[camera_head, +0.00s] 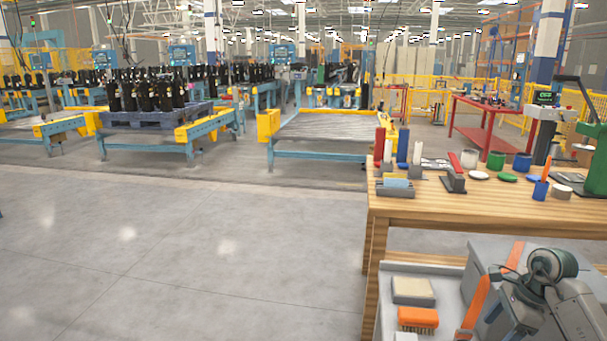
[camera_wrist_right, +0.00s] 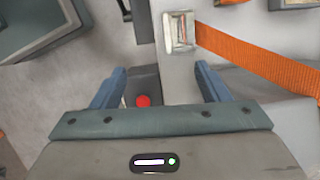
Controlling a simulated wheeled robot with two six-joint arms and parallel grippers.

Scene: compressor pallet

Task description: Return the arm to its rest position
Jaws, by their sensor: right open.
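My right arm (camera_head: 555,290) is at the lower right of the head view, low beside the wooden workbench (camera_head: 470,221) and above a grey case. In the right wrist view my right gripper (camera_wrist_right: 160,80) is open, its two blue-grey fingers wide apart with nothing held between them. Beneath the fingers are an orange strap (camera_wrist_right: 255,55) with a metal buckle (camera_wrist_right: 179,31) and a red round button (camera_wrist_right: 143,100). Whether the fingers touch anything below cannot be told. My left arm and gripper are not in view.
A lower shelf holds an orange brush (camera_head: 418,318), a beige block (camera_head: 413,290) and a grey case (camera_head: 490,255). Several tubes, cups and small tools stand on the bench top. Open floor (camera_head: 180,250) lies left; conveyors and a black-bottle pallet (camera_head: 155,116) stand behind.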

